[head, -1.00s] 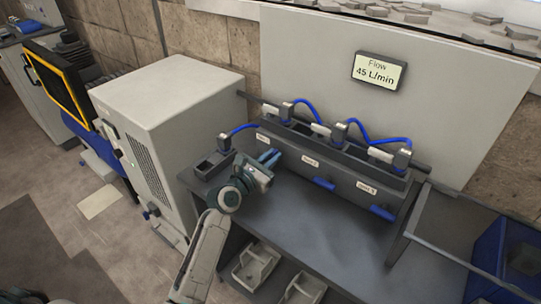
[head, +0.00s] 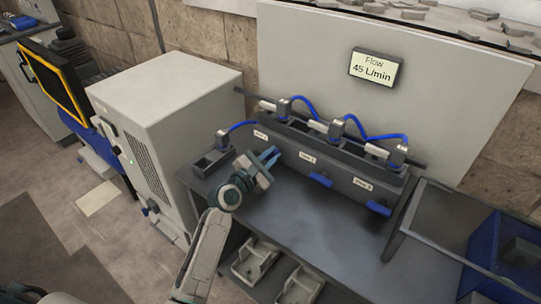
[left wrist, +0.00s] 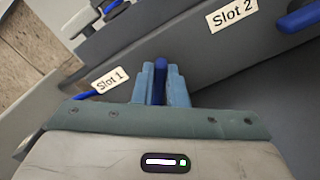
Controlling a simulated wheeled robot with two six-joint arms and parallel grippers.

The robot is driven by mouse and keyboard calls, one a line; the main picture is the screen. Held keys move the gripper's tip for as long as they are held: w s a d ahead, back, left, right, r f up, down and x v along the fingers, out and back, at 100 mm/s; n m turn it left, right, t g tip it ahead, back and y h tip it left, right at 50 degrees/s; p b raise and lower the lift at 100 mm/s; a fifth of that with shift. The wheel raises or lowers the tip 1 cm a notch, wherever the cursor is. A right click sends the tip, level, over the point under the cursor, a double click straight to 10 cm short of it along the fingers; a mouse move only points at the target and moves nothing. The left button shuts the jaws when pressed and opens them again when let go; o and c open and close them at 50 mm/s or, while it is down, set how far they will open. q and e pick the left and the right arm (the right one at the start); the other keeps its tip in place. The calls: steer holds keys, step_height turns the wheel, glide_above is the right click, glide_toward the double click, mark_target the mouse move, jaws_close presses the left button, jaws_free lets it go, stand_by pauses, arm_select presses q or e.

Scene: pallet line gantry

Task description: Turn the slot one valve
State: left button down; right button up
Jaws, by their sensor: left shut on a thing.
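The slot one valve's blue handle (left wrist: 160,72) stands between my left gripper's fingers in the left wrist view. The "Slot 1" label (left wrist: 110,81) is just left of them. My left gripper (head: 271,156) is shut on this handle at the left end of the grey manifold's front face (head: 335,178); in the head view the fingers mostly hide the handle. The slot two handle (head: 320,180) and slot three handle (head: 379,208) are blue levers further right, apart from the gripper. The flow display (head: 376,67) reads 45 L/min. My right gripper is not in view.
A light grey cabinet (head: 185,95) stands close on the left of the bench. The dark bench top (head: 310,225) is clear in front of the manifold. Pale trays (head: 255,262) sit below it. A frame and blue bin (head: 500,250) are at right.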

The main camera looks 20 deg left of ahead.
arm_select(q)
steer(key=c, duration=1.5)
jaws_free()
steer(key=shift+o, duration=0.2)
steer(key=v, duration=1)
steer(key=shift+s+a, duration=0.1)
steer(key=shift+s, duration=0.3)
